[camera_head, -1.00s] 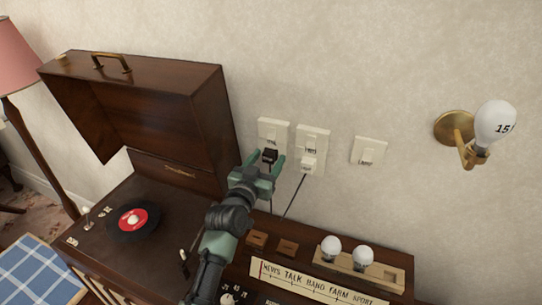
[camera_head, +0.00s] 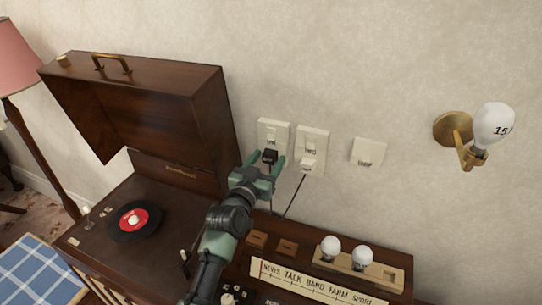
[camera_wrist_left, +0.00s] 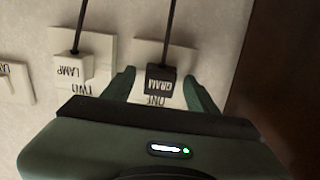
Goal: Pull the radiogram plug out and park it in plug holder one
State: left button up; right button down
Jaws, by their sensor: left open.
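The radiogram plug (camera_head: 270,156) is black and sits in the left wall socket. In the left wrist view, the plug (camera_wrist_left: 161,80) carries the label GRAM, its cord runs up the picture, and its socket plate (camera_wrist_left: 181,58) is marked ONE. My left gripper (camera_head: 265,164) is open, with one finger on each side of the plug. In the left wrist view, gaps show between the plug and both fingers. Two small slotted wooden blocks (camera_head: 256,239) (camera_head: 287,247) lie on the radiogram's top and may be the plug holders; I cannot read any number on them. My right gripper is not in view.
A white LAMP plug (camera_head: 308,164) sits in the neighbouring socket, marked TWO, close to my gripper. A wall switch plate (camera_head: 368,150) is farther right. A wooden rack with two bulbs (camera_head: 346,252), a record (camera_head: 134,220) and the raised lid (camera_head: 165,105) surround the working area.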

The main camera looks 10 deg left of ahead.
pick_arm(q)
jog(key=shift+c, duration=0.4)
grip_shut()
jog(key=shift+s, duration=0.1)
jog(key=shift+s+p, duration=0.1)
jog(key=shift+p, duration=0.25)
jog(key=shift+s+a+p, duration=0.2)
jog(key=shift+s+p, duration=0.35)
jog(key=shift+s, duration=0.35)
jog(key=shift+s+a+p, duration=0.2)
jog(key=shift+s+p, duration=0.3)
jog(key=shift+s, duration=0.45)
jog(key=shift+s+a+p, duration=0.2)
jog(key=shift+s+p, duration=0.35)
jog(key=shift+s, duration=0.35)
